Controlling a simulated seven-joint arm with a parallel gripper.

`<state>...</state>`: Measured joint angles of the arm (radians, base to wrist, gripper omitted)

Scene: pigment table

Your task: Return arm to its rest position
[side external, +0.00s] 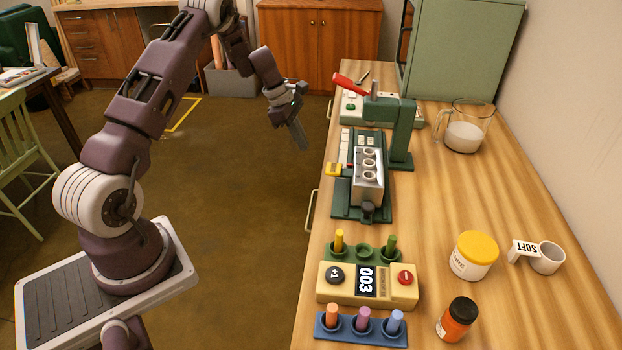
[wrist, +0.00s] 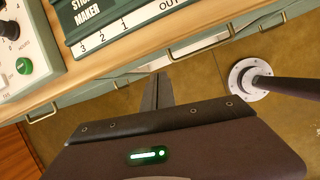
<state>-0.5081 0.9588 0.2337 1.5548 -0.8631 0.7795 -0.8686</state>
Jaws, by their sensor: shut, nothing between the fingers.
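My gripper (side external: 301,136) hangs over the open floor to the left of the wooden table (side external: 452,190), apart from everything. Its fingers are shut with nothing between them and point down. In the wrist view my gripper (wrist: 158,78) also shows shut and empty, with the floor and the table's front edge beyond it. My arm is raised and bent at the elbow.
On the table stand a green press machine (side external: 399,130), a yellow counter box (side external: 340,283), a blue rack (side external: 360,330) with pigment sticks, a yellow-lidded jar (side external: 473,258), an orange bottle (side external: 457,320), a mug (side external: 547,258) and a glass jug (side external: 466,135). The floor (side external: 240,220) beside the table is clear.

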